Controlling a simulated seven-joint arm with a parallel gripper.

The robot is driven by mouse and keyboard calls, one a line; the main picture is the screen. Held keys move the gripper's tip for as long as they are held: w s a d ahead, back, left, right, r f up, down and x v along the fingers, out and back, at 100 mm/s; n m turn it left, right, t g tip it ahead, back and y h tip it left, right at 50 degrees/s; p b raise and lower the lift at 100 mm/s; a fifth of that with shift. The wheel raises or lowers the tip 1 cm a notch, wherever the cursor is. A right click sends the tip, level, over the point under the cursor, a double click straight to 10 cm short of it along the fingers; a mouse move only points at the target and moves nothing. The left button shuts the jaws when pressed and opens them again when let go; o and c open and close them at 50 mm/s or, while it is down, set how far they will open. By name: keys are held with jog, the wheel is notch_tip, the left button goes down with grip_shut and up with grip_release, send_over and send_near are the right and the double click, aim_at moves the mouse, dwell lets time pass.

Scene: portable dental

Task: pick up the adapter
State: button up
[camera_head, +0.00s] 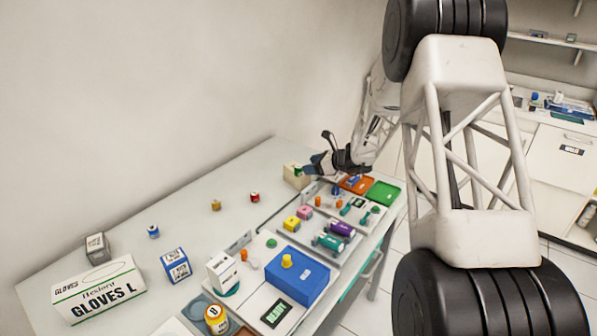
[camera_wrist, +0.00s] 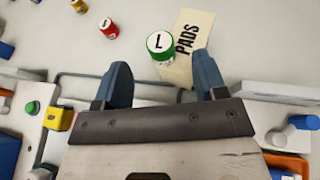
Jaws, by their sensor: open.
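I cannot tell for sure which thing is the adapter; no label in view says so. In the wrist view my gripper (camera_wrist: 160,62) is open, with its two blue fingers wide apart and nothing held. A small green-ringed jar with a white lid marked "L" (camera_wrist: 160,44) stands just beyond and between the fingertips. A cream box marked "PADS" (camera_wrist: 190,42) is right beside the jar. In the head view my gripper (camera_head: 312,163) is over the far end of the table, close to the cream box (camera_head: 293,177), and partly hides that area.
A red jar (camera_wrist: 108,27) stands left of the green one. Trays with coloured parts, including an orange tray (camera_head: 355,184) and a green tray (camera_head: 382,193), line the right side. A glove box (camera_head: 98,290) and a blue case (camera_head: 297,277) are nearer. The table's left middle is mostly clear.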

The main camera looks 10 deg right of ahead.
aim_at(297, 166)
jog(key=shift+x, duration=1.3)
jog(key=shift+x, duration=2.6)
jog(key=c, duration=1.1)
jog(key=shift+r, duration=0.1)
